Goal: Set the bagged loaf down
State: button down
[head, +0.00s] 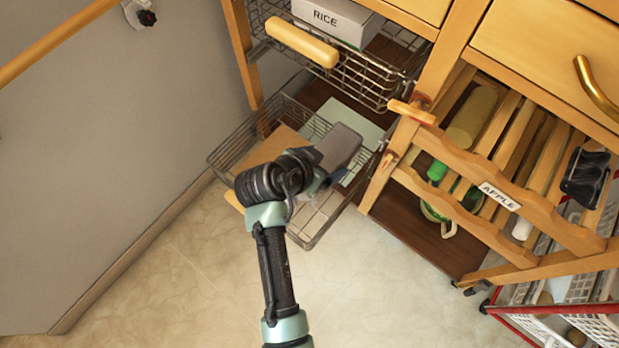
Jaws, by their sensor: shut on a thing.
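My gripper (328,176) reaches down over the lower wire basket (222,160), which is pulled out from the shelf unit. Its wrist and hand cover most of what the jaws hold. A clear, shiny patch beside the hand may be part of the bagged loaf, but I cannot make out the loaf itself. Whether the held thing touches the basket floor is hidden. A flat tan piece (272,150) lies in the basket left of my wrist. A pale green flat thing (352,118) shows behind the hand.
An upper wire basket (375,88) with a wooden handle (302,43) holds a white RICE box (330,20). A slatted wooden rack (480,185) labelled APPLE stands to the right, with a green-and-white mug (438,215) below. A grey wall (110,150) bounds the left. The tiled floor in front is clear.

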notch_tip(320, 180, down, 8)
jog(key=b, duration=0.5)
jog(key=shift+f, duration=0.15)
jog(key=shift+f+b, duration=0.4)
jog(key=shift+f, duration=0.2)
grip_release()
jog(key=shift+r+p, duration=0.35)
jog(key=shift+r, duration=0.1)
jog(key=p+v, duration=0.6)
jog(key=v, duration=0.5)
jog(key=shift+w+d+r+p, duration=0.1)
jog(key=shift+w+r+p, duration=0.05)
jog(key=shift+p, duration=0.25)
jog(key=shift+s+a+r, duration=0.3)
jog(key=shift+s+r, duration=0.05)
jog(key=shift+s, duration=0.05)
